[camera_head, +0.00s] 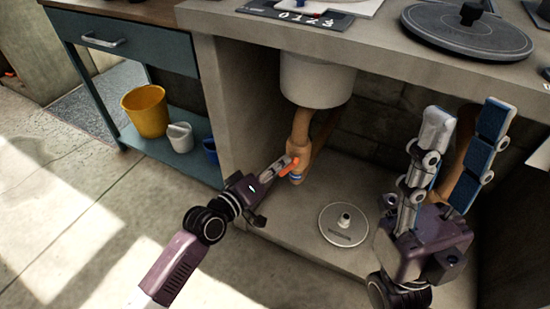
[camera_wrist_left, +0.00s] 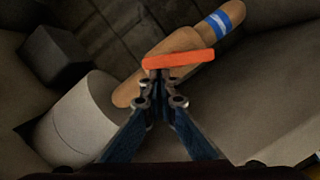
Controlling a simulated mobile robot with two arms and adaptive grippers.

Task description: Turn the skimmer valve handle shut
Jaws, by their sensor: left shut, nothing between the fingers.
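The orange valve handle (camera_head: 290,168) is a short bar on a tan pipe (camera_head: 300,130) under the counter. In the left wrist view the handle (camera_wrist_left: 180,59) lies across the pipe (camera_wrist_left: 190,42), slightly tilted. A blue-and-white band (camera_wrist_left: 217,22) rings the pipe beyond it. My left gripper (camera_head: 284,162) is shut and empty, its fingertips at the handle. In the left wrist view the fingertips (camera_wrist_left: 160,76) meet the handle's near side left of its middle; whether they press on it I cannot tell. My right gripper (camera_head: 466,112) is open and empty, pointing up at the right.
A white cylinder (camera_head: 316,80) hangs above the pipe and also shows in the left wrist view (camera_wrist_left: 78,118). A round lid (camera_head: 343,224) lies on the niche floor. The counter edge (camera_head: 400,62) overhangs the niche. A yellow bucket (camera_head: 146,110) stands on the left shelf.

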